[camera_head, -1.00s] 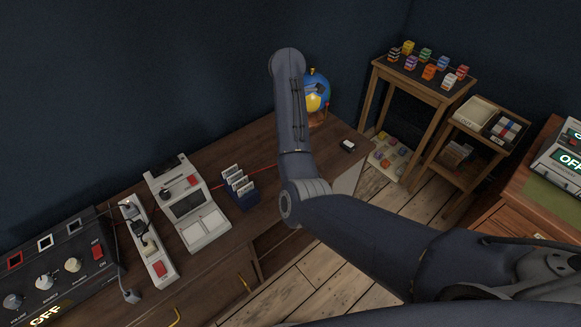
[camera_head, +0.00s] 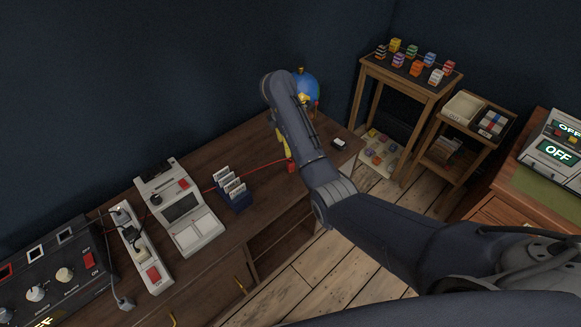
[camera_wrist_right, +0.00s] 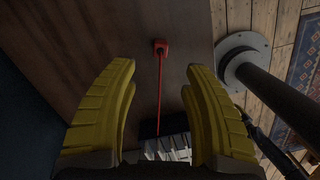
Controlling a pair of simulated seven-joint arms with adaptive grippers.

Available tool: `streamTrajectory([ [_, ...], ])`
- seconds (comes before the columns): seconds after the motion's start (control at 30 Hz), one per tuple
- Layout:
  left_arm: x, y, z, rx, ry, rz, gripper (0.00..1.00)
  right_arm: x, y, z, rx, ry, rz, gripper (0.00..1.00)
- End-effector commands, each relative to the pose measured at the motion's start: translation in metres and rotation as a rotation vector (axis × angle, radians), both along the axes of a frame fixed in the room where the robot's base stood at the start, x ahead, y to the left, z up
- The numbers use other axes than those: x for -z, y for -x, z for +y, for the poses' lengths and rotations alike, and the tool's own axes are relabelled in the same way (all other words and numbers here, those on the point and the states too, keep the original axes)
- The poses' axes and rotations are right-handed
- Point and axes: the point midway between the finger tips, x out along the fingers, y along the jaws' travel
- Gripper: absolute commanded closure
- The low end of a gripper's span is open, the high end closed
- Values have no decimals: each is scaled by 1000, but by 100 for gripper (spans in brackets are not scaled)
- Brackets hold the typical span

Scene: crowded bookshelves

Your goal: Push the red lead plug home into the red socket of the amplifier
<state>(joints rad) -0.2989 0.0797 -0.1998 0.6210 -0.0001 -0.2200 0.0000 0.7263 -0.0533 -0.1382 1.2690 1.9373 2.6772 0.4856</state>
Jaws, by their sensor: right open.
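The red plug (camera_head: 291,167) lies on the dark wooden desk, just beside my right gripper (camera_head: 284,147), which is mostly hidden behind my arm. In the right wrist view the red plug (camera_wrist_right: 161,47) lies beyond the yellow fingertips, roughly centred between them. A thin red lead (camera_wrist_right: 160,95) runs from the plug towards the card holder. The black amplifier (camera_head: 65,265) stands at the far left of the desk. Its red-framed socket (camera_head: 6,271) is at the picture's left edge. My left gripper is not in view.
A blue card holder (camera_head: 234,197), a grey-white device (camera_head: 180,215) and a power strip (camera_head: 141,247) stand between plug and amplifier. A globe (camera_head: 305,88) stands behind my right arm. A small black-and-white item (camera_head: 340,142) lies near the desk's right end.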

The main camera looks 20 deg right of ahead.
Motion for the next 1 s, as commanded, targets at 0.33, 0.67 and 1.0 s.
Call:
streamTrajectory([
  [0.33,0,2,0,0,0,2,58,41,0,-6,1,0,2,51],
  [0.67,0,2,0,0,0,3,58,56,0,-7,1,0,0,51],
  [1.0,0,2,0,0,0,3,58,94,1,-8,0,1,2,51],
])
